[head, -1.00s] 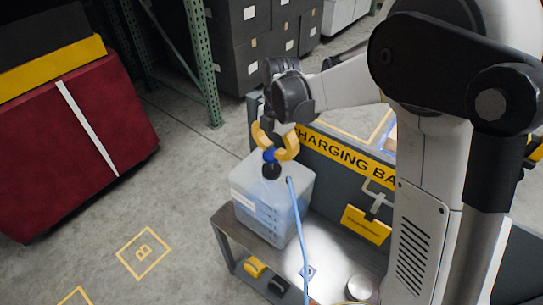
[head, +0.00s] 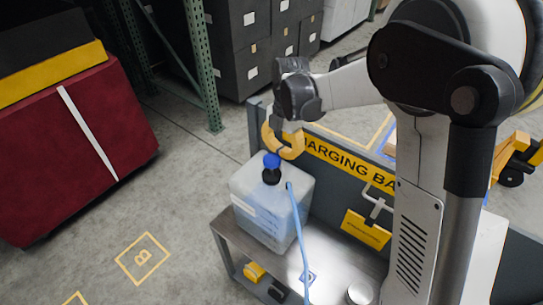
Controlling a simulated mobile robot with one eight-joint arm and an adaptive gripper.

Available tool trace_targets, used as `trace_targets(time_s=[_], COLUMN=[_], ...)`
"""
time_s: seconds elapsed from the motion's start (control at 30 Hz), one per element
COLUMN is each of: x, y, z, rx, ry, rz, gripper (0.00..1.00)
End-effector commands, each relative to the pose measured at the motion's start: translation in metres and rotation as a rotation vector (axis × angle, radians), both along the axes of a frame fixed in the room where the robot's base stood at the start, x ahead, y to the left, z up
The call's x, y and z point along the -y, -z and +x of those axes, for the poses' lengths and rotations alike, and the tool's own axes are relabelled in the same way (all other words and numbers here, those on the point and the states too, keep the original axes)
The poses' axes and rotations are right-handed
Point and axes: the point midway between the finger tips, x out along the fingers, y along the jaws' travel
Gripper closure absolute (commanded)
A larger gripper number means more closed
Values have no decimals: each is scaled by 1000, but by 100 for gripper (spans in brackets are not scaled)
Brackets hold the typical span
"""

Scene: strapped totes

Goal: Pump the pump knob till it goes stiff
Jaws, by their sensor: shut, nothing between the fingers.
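The blue pump knob (head: 271,160) sits upright on a black collar (head: 271,176) on top of a translucent jug (head: 262,222). My gripper (head: 284,153), with yellow fingers, is above and slightly right of the knob. Its fingers are closed with nothing held between them. A small gap seems to show between the fingers and the knob, though I cannot tell the exact distance. A light blue hose (head: 298,235) runs from the jug's top down to the bench.
The jug stands on a grey metal bench (head: 325,275) with a back panel (head: 345,160). A yellow tag (head: 366,229) hangs there. A round metal piece (head: 360,291) is at the bench front. A red strapped tote (head: 75,150) stands left; the floor between is clear.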

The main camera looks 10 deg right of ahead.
Motion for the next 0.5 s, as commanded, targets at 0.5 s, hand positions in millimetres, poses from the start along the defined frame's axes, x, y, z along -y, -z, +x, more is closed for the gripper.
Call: trace_targets(time_s=[0.5], x=[6], y=[-79], z=[2], rx=[5], ry=[1], rz=[-3], gripper=[100])
